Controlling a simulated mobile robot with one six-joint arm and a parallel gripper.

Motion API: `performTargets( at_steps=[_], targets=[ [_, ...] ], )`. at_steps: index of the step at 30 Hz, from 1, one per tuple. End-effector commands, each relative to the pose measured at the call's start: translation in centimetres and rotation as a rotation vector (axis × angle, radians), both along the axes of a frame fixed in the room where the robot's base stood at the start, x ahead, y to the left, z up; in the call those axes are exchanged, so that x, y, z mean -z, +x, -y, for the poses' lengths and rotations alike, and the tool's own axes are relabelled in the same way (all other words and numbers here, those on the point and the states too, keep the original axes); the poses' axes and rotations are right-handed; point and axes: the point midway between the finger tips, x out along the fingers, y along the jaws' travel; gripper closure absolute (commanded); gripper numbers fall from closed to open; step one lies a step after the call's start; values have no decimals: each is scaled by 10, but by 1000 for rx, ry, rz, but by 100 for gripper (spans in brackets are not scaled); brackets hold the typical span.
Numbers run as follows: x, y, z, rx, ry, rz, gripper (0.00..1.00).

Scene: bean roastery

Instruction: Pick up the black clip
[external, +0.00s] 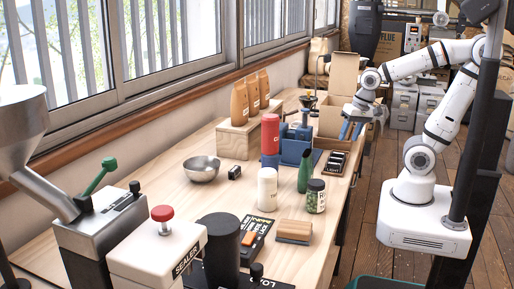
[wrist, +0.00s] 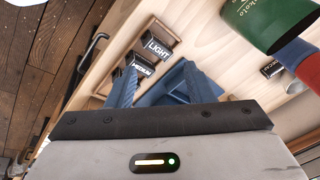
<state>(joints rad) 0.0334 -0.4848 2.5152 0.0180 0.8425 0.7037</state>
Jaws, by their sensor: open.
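A small black object that looks like the black clip (external: 234,172) lies on the wooden table (external: 165,205), just right of the metal bowl in the external view. My gripper (external: 350,131) is open and empty, with its two blue fingers spread. It is well away from the clip, toward the far right edge of the table. In the wrist view my gripper (wrist: 160,75) points at the area by a wooden tray (wrist: 155,30) with blocks marked LIGHT and MEDIUM.
The metal bowl (external: 202,169) is close to the clip. A cardboard box (external: 331,118) stands behind.

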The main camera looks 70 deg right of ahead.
Motion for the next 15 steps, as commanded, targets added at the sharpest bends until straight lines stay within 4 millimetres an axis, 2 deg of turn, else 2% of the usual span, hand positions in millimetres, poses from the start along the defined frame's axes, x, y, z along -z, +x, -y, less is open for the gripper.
performTargets(
  at_steps=[3,15],
  targets=[
    [9,3,3,296,85,13,53],
    [28,12,11,1299,409,51,53]
  ],
)
